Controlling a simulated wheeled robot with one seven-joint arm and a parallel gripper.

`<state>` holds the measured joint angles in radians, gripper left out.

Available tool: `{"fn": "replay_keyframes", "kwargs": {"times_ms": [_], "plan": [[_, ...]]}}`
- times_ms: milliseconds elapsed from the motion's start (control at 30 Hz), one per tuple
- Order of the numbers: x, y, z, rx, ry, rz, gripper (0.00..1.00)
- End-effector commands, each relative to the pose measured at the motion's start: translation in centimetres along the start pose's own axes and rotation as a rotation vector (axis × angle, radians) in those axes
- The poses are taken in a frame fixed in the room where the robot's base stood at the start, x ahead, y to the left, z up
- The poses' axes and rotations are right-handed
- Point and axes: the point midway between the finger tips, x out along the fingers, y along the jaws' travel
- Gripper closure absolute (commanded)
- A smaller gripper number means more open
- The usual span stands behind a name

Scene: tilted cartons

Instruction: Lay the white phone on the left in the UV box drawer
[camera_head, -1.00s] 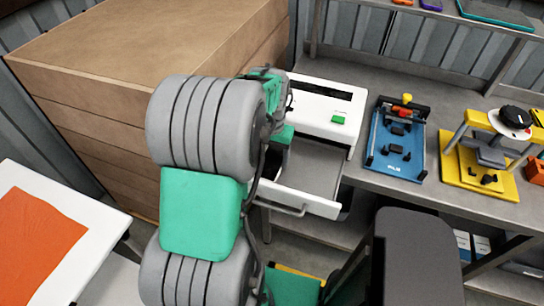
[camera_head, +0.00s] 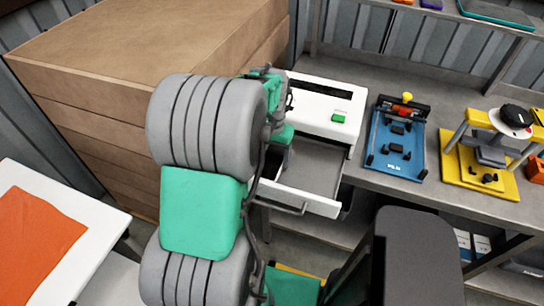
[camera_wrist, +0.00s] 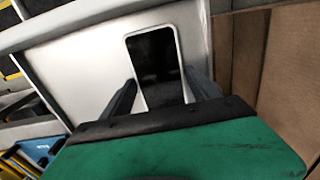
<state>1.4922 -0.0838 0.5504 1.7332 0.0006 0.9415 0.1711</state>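The white phone (camera_wrist: 156,66), with a dark screen and white rim, shows in the wrist view against a pale flat surface. My gripper (camera_wrist: 160,78) has one finger along each long edge of the phone, and the fingertips look closed on it. In the head view my gripper (camera_head: 278,150) is low at the left side of the open drawer (camera_head: 316,166) of the white UV box (camera_head: 318,112); my arm hides the phone there. I cannot tell whether the phone touches the drawer floor.
Stacked brown cartons (camera_head: 140,50) stand close on the left. A blue fixture (camera_head: 396,150) and a yellow press (camera_head: 478,170) stand on the bench to the right. A white table with an orange sheet (camera_head: 38,240) is at lower left. The drawer's right part is clear.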

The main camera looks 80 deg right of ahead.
Motion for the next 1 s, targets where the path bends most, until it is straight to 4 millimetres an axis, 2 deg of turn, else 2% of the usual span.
{"fn": "replay_keyframes", "kwargs": {"times_ms": [33,233,533,833,1000], "plan": [[0.0,0.0,0.0,0.0,0.0,0.0,0.25],[0.0,0.0,0.0,0.0,0.0,0.0,0.1],[-0.4,0.0,0.0,0.0,0.0,0.0,0.1],[-6.0,0.0,-0.1,0.0,0.004,-0.001,0.1],[-7.7,0.0,0.0,0.0,0.0,0.0,0.1]]}}
